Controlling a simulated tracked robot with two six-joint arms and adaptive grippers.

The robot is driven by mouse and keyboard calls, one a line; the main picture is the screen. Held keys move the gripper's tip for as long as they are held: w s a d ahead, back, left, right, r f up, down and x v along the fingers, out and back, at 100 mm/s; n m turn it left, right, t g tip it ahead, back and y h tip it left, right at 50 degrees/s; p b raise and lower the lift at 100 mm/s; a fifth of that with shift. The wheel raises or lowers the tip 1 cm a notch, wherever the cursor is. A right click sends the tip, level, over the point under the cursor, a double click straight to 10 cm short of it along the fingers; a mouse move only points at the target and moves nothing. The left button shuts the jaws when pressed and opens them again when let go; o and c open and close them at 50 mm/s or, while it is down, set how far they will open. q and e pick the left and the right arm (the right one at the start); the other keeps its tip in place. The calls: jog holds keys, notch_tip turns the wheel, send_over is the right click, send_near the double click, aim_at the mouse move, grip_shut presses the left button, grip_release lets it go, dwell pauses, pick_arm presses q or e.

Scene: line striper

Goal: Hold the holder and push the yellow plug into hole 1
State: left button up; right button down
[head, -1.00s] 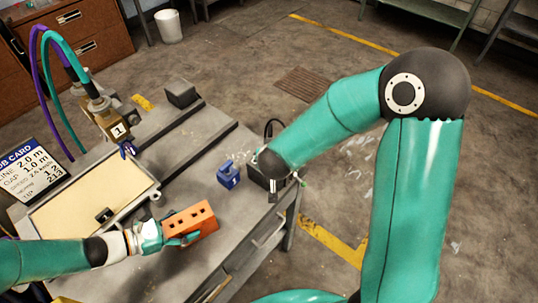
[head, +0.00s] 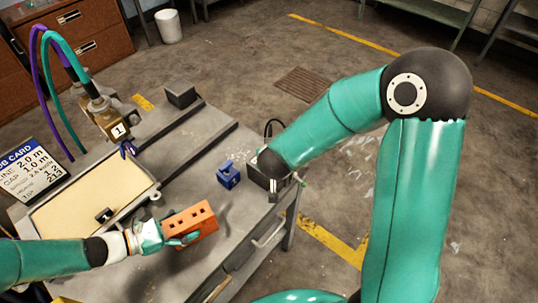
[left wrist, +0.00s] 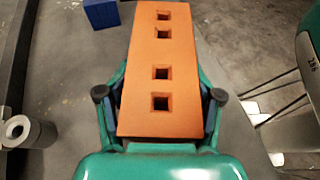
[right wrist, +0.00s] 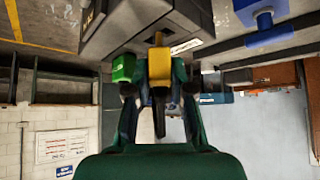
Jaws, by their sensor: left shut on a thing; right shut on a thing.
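The orange holder (head: 189,226) is a block with a row of several square holes in its top face. My left gripper (head: 176,238) is shut on it above the front of the bench. In the left wrist view, the holder (left wrist: 163,55) lies between the fingers and its holes look empty. I cannot read which hole is number 1. My right gripper (right wrist: 158,85) is shut on the yellow plug (right wrist: 160,70), near the dark box. In the head view the plug is not clearly visible, and my right arm hides most of that gripper.
A blue piece (head: 228,175) stands on the bench between the holder and the box. A framed tray (head: 75,208) and the nozzle unit marked 1 (head: 112,125) are at the left.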

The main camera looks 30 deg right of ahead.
jog(key=shift+r, duration=0.75)
jog(key=shift+r, duration=0.8)
pick_arm(q)
jog(key=o, duration=1.7)
jog(key=v, duration=1.2)
